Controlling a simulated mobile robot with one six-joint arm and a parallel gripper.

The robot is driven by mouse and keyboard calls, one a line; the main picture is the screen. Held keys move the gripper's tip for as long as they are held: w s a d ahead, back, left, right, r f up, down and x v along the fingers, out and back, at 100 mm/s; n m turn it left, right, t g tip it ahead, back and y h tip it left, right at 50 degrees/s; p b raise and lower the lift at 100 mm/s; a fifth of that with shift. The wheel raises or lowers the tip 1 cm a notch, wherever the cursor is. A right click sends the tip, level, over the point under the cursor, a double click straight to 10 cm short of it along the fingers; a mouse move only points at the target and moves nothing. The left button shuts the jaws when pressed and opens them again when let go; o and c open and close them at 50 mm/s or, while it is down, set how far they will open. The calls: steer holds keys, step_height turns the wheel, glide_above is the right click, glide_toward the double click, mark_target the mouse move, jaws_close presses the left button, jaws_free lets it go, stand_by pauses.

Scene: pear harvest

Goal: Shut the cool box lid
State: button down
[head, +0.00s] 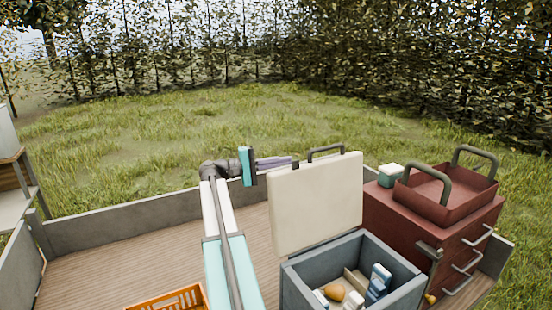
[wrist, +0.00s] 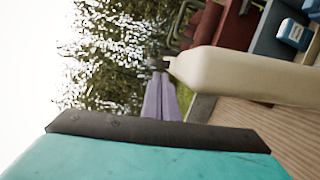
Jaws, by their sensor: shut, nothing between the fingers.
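The cool box (head: 300,285) is grey-blue and open, with its cream lid (head: 318,205) standing upright at its back. A dark handle (head: 325,150) sits on the lid's top edge. Inside the box are a yellow-orange pear and white and blue packs. My gripper (head: 292,162) has purple fingers, shut and empty, beside the lid's upper left corner and apparently behind it. In the wrist view the shut fingers (wrist: 157,78) point past the lid (wrist: 250,76), which shows edge-on at right. I cannot tell whether they touch it.
A red tool chest (head: 400,220) stands right of the cool box, with a red tray (head: 440,190) and a small green-white box (head: 390,175) on top. An orange crate (head: 170,302) is on the wooden floor at the front left. Low grey walls (head: 120,222) edge the floor.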

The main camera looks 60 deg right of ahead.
steer(key=shift+s+a+r+p, duration=0.2)
steer(key=shift+s+a+p, duration=0.4)
steer(key=shift+s, duration=0.4)
